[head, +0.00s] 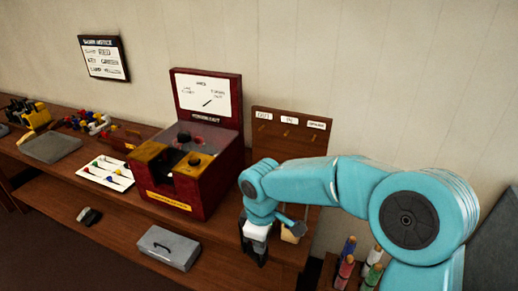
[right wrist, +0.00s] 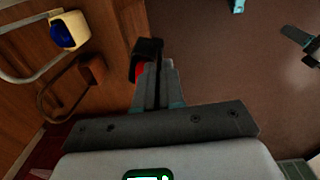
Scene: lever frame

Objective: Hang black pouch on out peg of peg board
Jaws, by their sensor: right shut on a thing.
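The peg board (head: 290,150) stands upright at the back of the bench, with cards reading OUT, IN and one more. The OUT card (head: 264,115) is leftmost; small pegs show below the cards, and my arm hides the board's lower part. My right gripper (head: 254,254) is low in front of the bench's right end, below the board. In the right wrist view its fingers (right wrist: 157,75) are shut on the black pouch (right wrist: 147,48), which shows a red patch. In the head view the pouch is hard to tell from the dark fingers. My left gripper is not in view.
A cream pouch with a blue patch (right wrist: 67,30) and a brown pouch (right wrist: 92,68) with a loop lie close by. A red box (head: 205,175) stands left of the board. A grey case (head: 168,248) is on the lower shelf. Coloured rolls (head: 372,262) stand right.

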